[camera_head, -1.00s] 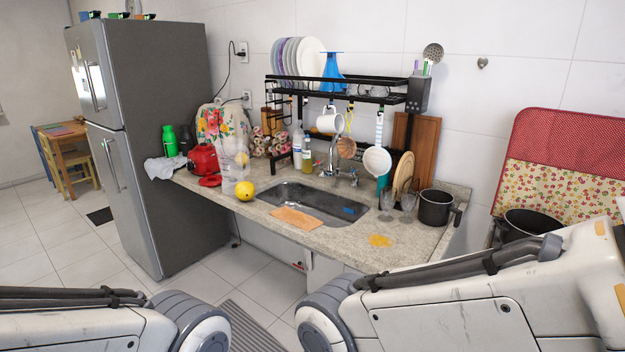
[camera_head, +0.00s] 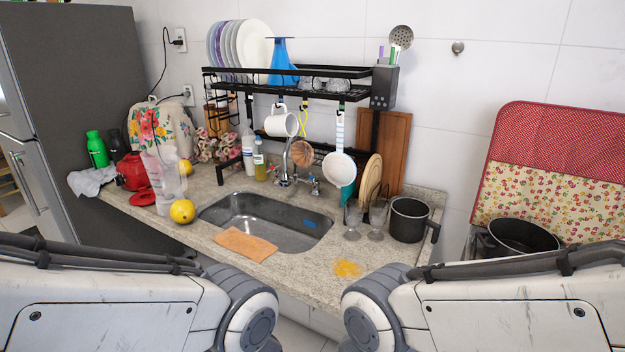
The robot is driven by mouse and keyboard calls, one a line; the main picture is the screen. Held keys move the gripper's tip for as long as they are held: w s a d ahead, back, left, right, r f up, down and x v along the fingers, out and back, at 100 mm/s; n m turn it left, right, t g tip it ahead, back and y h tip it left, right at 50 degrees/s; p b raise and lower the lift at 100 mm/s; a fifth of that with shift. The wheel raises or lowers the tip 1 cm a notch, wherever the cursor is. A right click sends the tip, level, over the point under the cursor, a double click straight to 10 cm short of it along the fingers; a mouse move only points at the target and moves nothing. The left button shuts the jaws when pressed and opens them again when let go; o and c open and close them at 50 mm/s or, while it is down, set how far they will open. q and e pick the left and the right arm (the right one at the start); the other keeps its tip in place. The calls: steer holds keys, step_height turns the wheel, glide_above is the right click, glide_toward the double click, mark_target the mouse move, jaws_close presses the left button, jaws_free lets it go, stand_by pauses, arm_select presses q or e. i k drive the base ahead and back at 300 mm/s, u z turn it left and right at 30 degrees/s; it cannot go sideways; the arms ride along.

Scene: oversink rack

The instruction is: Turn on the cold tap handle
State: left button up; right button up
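The tap (camera_head: 286,165) stands behind the sink (camera_head: 225,212), with a curved metal spout. Small handles show at its base, one to the right (camera_head: 314,186) and one to the left (camera_head: 273,172); which is the cold one I cannot tell. A hanging white mug and wooden ladle partly cover the top of the tap. My two arms come in from the lower left and lower right and stay in front of the counter. Neither gripper is in view.
An orange cloth (camera_head: 246,243) lies over the sink's front edge. A black dish rack (camera_head: 225,86) stands over the tap, with a white pan (camera_head: 338,167) hanging from it. Glasses (camera_head: 353,220) and a dark pot (camera_head: 408,220) stand right of the sink. A yellow ball-like fruit (camera_head: 182,211) sits at left.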

mark_target(312, 178)
steer(key=k, duration=0.4)
steer(key=u, duration=1.45)
steer(key=i, duration=0.85)
steer(key=u, duration=0.45)
steer(key=i, duration=0.75)
steer(key=z, duration=0.9)
steer(key=i, duration=0.9)
steer(key=z, duration=0.95)
